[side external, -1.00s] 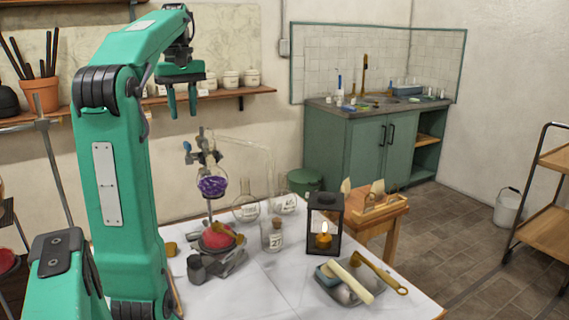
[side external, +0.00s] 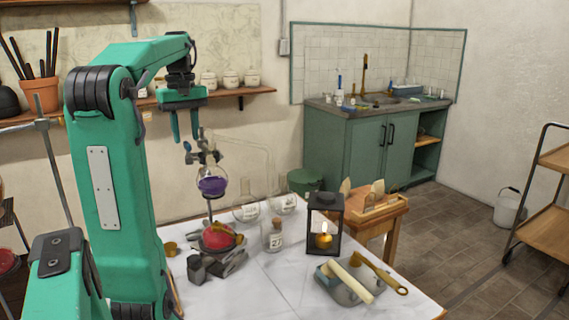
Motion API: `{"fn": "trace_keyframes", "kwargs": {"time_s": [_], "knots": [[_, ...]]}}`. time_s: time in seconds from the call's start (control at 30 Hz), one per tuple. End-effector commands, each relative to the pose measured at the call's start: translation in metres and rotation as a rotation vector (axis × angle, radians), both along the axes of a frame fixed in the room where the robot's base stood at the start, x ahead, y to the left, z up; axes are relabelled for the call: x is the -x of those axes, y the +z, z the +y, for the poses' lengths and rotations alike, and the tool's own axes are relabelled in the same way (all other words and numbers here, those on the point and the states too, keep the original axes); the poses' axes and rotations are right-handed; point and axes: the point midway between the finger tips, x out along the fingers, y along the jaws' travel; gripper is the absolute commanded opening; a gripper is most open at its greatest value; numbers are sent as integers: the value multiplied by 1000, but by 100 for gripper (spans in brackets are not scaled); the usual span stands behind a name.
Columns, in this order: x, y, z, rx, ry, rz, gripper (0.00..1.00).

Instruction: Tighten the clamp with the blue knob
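The clamp (side external: 207,157) sits on an upright stand above the worktable and holds the neck of a round flask (side external: 211,183) with purple liquid. A small blue knob (side external: 187,147) shows at the clamp's left side. My gripper (side external: 186,140) points down with its two green fingers apart and nothing seen between them. Its fingertips appear just above the blue knob in this view. I cannot tell whether they are level with it in depth, or whether either finger touches the clamp.
Below the flask is a red rounded heater (side external: 217,237). Glass flasks (side external: 246,206), a corked bottle (side external: 275,235) and a lantern with a lit candle (side external: 325,225) stand to the right. A tray (side external: 345,290) lies at the front right. Clear marble tabletop lies between.

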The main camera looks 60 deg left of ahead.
Motion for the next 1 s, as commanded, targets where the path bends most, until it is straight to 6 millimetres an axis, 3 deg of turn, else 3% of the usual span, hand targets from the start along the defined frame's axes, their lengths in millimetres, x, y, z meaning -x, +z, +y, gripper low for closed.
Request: {"fn": "trace_keyframes", "kwargs": {"time_s": [0.2,0.57,0.6,0.77,1.0], "knots": [[0,-15,0,0,0,0,33],[0,-19,0,0,0,0,33],[0,-19,0,0,0,0,31],[0,-19,0,0,0,0,0],[0,-18,0,0,-4,0,0]]}}
